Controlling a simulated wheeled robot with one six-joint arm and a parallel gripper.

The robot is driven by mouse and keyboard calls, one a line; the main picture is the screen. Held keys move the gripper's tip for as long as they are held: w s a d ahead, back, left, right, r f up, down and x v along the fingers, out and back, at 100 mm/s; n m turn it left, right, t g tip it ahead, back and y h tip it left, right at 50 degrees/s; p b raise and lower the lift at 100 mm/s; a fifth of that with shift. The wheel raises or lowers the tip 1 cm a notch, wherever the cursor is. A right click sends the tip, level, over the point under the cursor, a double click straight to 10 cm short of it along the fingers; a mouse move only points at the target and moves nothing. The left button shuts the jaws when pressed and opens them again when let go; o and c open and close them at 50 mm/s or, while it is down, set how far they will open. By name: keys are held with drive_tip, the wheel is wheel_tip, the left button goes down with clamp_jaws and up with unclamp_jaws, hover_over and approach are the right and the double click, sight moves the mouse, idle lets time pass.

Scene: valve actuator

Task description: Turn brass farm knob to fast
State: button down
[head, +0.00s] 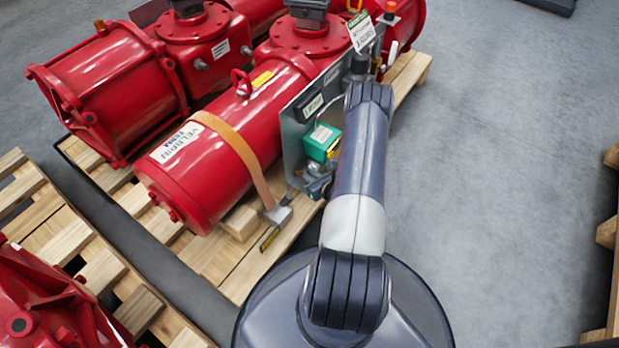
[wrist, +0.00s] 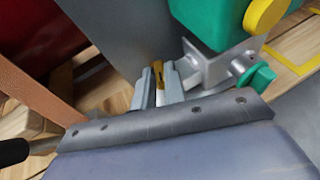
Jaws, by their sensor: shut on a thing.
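The brass knob (wrist: 156,76) shows as a small yellow-brown piece in the wrist view, in front of the grey panel. My gripper (wrist: 158,88) is shut on it, with one grey finger on each side. The fingers and the gripper body cover most of the knob, so its pointer and any fast or slow marks are hidden. In the head view my arm hides the knob, and I cannot make out the gripper clearly there. The green box (head: 322,143) on the grey panel (head: 296,150) is up and right of my gripper in the wrist view (wrist: 212,20).
A metal fitting with a teal cap (wrist: 252,80) sits close to the right of my fingers. A brown strap (head: 240,155) wraps the red cylinder (head: 195,175) on a wooden pallet (head: 225,255). A tag (head: 362,32) hangs above.

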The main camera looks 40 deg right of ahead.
drive_tip(key=shift+w+d+n+y+b, duration=0.1)
drive_tip(key=shift+d+n+y+b, duration=0.15)
drive_tip(key=shift+n+y+b, duration=0.7)
drive_tip(key=shift+y+p, duration=0.3)
drive_tip(key=shift+y, duration=0.05)
drive_tip(key=c, duration=1.5)
unclamp_jaws()
drive_tip(key=shift+o, duration=0.2)
drive_tip(key=p+v, duration=0.3)
drive_tip(key=v, duration=0.8)
drive_tip(key=shift+w+a, duration=0.1)
drive_tip(key=shift+w, duration=0.1)
